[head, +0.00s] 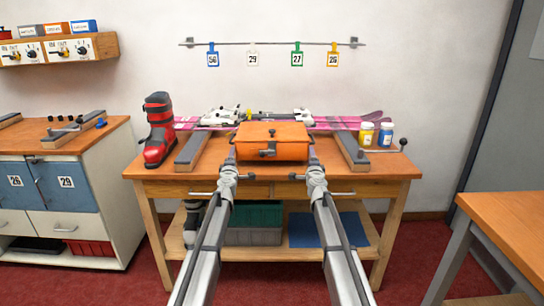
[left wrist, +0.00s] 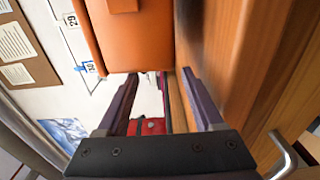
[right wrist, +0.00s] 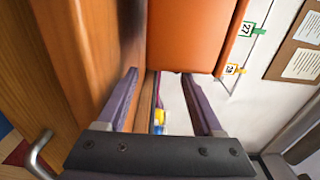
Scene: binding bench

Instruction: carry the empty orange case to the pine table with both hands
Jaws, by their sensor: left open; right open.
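The orange case (head: 272,150) is shut, with a dark latch on its front; its inside is hidden. It is at the front middle of the wooden bench. My left gripper (head: 231,160) is open at the case's left end, and my right gripper (head: 312,160) is open at its right end. The case (left wrist: 130,40) fills the space just ahead of the left fingers (left wrist: 160,74) in the left wrist view. The right wrist view shows the case (right wrist: 195,40) just ahead of the right fingers (right wrist: 162,72). I cannot tell whether any finger touches it.
A wooden-topped table (head: 515,225) stands at the right, with floor between it and the bench (head: 385,168). A ski boot (head: 159,130), pink skis (head: 345,121), grey supports (head: 350,147) and two jars (head: 375,134) are on the bench. A cabinet (head: 95,185) stands left.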

